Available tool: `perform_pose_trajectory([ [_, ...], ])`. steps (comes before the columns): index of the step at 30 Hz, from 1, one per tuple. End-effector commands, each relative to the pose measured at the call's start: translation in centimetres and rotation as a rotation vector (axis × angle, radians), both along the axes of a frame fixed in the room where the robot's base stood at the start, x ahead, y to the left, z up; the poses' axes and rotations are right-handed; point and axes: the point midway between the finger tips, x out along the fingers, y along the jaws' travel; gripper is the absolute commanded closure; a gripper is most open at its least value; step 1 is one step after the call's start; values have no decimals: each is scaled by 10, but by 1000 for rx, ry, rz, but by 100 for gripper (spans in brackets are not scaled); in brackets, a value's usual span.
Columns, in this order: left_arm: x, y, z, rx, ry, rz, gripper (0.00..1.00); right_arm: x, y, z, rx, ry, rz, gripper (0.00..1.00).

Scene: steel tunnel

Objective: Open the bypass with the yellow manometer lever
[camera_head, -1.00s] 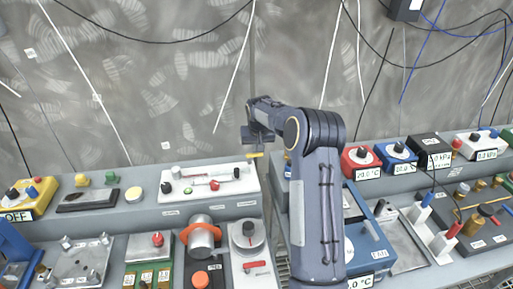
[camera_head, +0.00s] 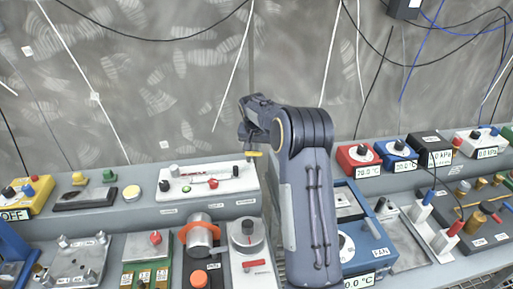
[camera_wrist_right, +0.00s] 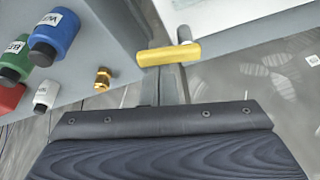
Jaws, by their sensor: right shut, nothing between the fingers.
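The yellow lever (camera_head: 253,153) shows as a short bar just below my right gripper (camera_head: 249,136), beside the right end of a white panel. In the right wrist view the yellow lever (camera_wrist_right: 168,53) lies across the upper middle, with a grey pin at its right end. My right gripper is shut and empty; its narrow fingers (camera_wrist_right: 172,84) reach up to the lever's lower edge. I cannot tell whether they touch it. My right forearm hides what lies behind it in the head view. My left gripper is not in view.
In the right wrist view, blue (camera_wrist_right: 54,34), green, red and white caps and a brass fitting (camera_wrist_right: 103,79) sit left of the lever. In the head view, the white panel (camera_head: 209,184) lies left of my gripper, and a blue device (camera_head: 361,240) stands right of my forearm.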

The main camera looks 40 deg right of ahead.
Motion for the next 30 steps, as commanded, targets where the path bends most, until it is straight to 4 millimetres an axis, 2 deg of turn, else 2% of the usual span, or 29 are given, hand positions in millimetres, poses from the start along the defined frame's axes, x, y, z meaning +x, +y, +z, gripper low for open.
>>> perform_pose_trajectory([
  [12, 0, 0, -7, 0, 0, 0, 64, -10, 8, -1, -2, 2, -395, 100],
  [30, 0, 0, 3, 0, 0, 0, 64, -20, 23, 0, -2, 2, -955, 100],
])
